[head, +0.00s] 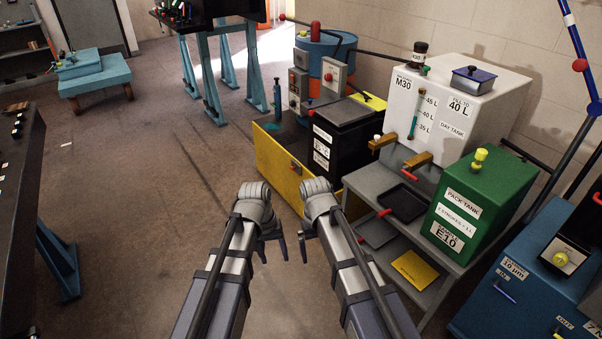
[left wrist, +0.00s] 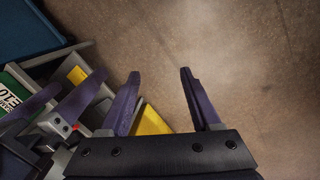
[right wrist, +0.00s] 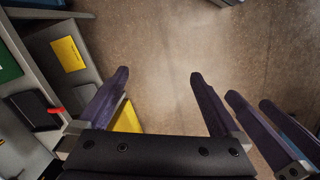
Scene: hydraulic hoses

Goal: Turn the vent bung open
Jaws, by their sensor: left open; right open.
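A green pack tank (head: 482,205), labelled E10, stands on a grey stand at the right, with a yellow bung-like fitting (head: 479,158) upright on top. A white day tank (head: 455,105) behind it has a black cap (head: 420,49) on top. No label names the vent bung, so I cannot tell which fitting it is. My left gripper (left wrist: 160,75) is open and empty, pointing down over bare floor. My right gripper (right wrist: 160,75) is open and empty beside it. In the head view both are low, left of the stand and apart from the tanks.
A blue cabinet (head: 510,295) is at the lower right. The floor (head: 135,190) at left is clear.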

